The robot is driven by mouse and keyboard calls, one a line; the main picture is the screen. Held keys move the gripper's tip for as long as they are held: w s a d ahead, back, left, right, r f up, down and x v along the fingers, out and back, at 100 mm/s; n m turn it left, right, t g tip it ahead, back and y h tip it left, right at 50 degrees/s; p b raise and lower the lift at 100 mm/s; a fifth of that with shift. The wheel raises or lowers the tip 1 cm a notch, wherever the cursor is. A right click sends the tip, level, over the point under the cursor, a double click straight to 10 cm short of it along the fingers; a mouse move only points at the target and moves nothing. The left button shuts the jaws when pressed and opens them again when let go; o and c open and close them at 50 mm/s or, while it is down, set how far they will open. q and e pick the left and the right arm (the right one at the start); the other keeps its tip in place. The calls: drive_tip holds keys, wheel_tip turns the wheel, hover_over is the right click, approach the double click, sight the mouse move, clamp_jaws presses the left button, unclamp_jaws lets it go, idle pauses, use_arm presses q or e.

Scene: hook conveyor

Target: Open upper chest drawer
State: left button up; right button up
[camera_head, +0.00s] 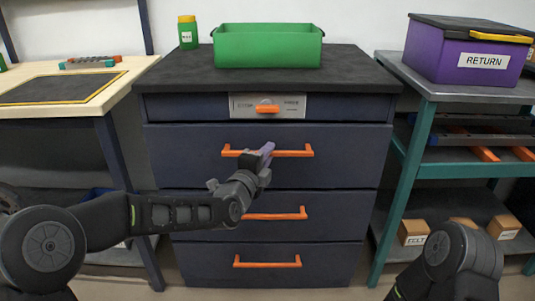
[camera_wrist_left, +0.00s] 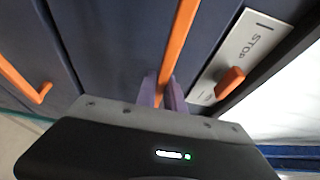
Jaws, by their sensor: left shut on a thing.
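The dark blue chest (camera_head: 360,105) stands in the middle with its drawers stacked below a black top. The upper drawer (camera_head: 345,170) has a wide orange bar handle (camera_head: 295,153). Its front looks about flush with the fronts below. My left gripper (camera_head: 267,151) is shut on this handle near its middle. In the left wrist view the purple fingers (camera_wrist_left: 166,92) are around the orange bar (camera_wrist_left: 180,38). The fingers and wrist hide part of the handle. My right arm shows at the lower right, but its gripper is out of view.
A panel with an orange knob (camera_head: 267,108) is above the upper drawer. Lower orange handles (camera_head: 268,262) stick out below. A green bin (camera_head: 268,46) and a jar (camera_head: 188,33) stand on top. A workbench (camera_head: 110,97) is left; a shelf (camera_head: 455,93) with a purple return box (camera_head: 430,52) is right.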

use_arm(q)
clamp_jaws()
idle(0.8)
